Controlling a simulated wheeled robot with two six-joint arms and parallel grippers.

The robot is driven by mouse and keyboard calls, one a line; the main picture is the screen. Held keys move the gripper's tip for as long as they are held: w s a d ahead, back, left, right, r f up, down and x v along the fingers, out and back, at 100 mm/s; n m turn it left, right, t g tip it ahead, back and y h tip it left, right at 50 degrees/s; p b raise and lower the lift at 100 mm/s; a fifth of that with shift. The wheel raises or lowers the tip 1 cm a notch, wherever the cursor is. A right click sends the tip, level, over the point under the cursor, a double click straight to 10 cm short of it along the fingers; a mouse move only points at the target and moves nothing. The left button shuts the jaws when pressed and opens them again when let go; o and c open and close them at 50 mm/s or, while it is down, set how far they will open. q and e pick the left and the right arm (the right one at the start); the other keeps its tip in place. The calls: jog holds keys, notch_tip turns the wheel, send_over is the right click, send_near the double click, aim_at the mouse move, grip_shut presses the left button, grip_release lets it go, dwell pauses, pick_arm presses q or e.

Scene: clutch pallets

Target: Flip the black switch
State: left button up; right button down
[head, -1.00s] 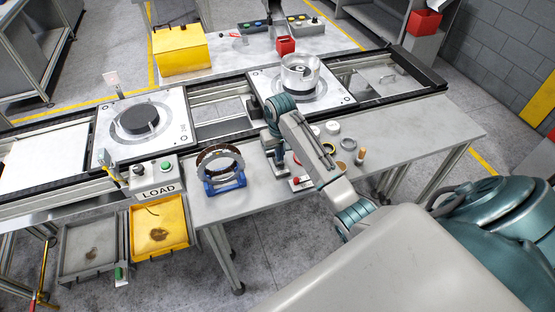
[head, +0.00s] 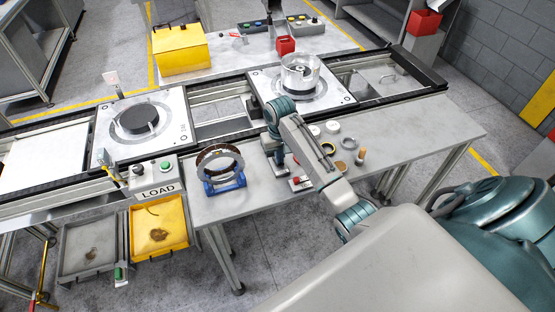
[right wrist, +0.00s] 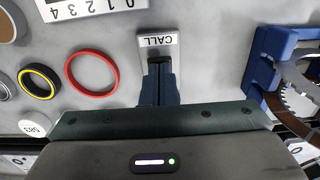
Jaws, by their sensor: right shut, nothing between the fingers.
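My right gripper (head: 280,163) points down over the near table. It is shut, with nothing between its fingers. In the right wrist view its blue fingers (right wrist: 158,85) reach over a small light plate marked CALL (right wrist: 157,40). A dark part shows at the fingertips; I cannot tell whether it is a switch or the tips themselves, or whether they touch the plate. A black knob (head: 137,170) sits beside a green button on the LOAD box (head: 157,190), well left of the gripper. My left gripper is not in view.
A ring in a blue stand (head: 223,183) stands left of the gripper. A red ring (right wrist: 91,73) and a yellow-black ring (right wrist: 39,81) lie on the table near the CALL plate. Behind runs a conveyor with pallets (head: 178,112). The table's right part is clear.

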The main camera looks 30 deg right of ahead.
jog(key=shift+f, duration=0.4)
jog(key=shift+r+p, duration=0.5)
jog(key=shift+r, duration=3)
